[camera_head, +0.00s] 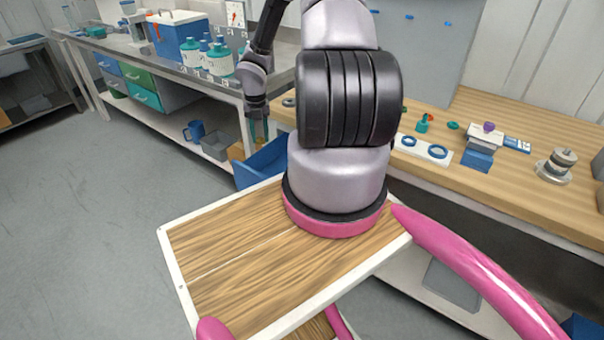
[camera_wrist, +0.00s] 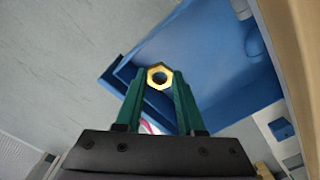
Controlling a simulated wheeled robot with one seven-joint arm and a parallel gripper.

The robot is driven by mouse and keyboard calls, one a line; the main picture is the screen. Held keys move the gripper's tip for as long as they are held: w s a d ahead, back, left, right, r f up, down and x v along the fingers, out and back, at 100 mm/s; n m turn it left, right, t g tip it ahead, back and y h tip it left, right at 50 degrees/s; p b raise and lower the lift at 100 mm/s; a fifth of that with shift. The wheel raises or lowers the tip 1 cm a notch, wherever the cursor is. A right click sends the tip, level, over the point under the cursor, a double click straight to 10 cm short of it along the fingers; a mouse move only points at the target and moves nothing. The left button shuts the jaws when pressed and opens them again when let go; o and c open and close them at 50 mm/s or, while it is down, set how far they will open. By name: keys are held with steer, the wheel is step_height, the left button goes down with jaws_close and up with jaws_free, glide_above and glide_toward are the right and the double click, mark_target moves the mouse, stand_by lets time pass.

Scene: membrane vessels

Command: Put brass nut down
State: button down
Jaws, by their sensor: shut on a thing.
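The brass nut (camera_wrist: 159,76) is a gold hexagonal ring with a round hole. My gripper (camera_wrist: 158,84) is shut on it, with the nut between the tips of its two green fingers in the wrist view. Below the nut is an open blue bin (camera_wrist: 225,75); the nut shows against the bin near its left wall. In the head view, my gripper (camera_head: 259,132) points down above the blue bin (camera_head: 264,166) by the benches. The nut is too small to make out there, and my arm partly hides the bin.
A wooden bench (camera_head: 500,175) at right carries a white board with blue rings (camera_head: 424,150), a small vise (camera_head: 482,145) and a metal stepped piece (camera_head: 557,165). A steel bench (camera_head: 130,48) at left holds bottles (camera_head: 219,60) and a blue cooler (camera_head: 178,35). The floor at left is clear.

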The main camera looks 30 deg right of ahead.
steer(key=s+f+n, duration=0.1)
steer(key=f+n, duration=0.2)
steer(key=s+f+n, duration=0.1)
steer(key=f+n, duration=0.2)
steer(key=f, duration=0.1)
steer(key=s+f+n, duration=0.2)
steer(key=f+n, duration=0.1)
steer(key=shift+s+f, duration=0.1)
steer(key=shift+f, duration=2.5)
steer(key=c, duration=0.5)
jaws_free()
steer(key=shift+f, duration=0.1)
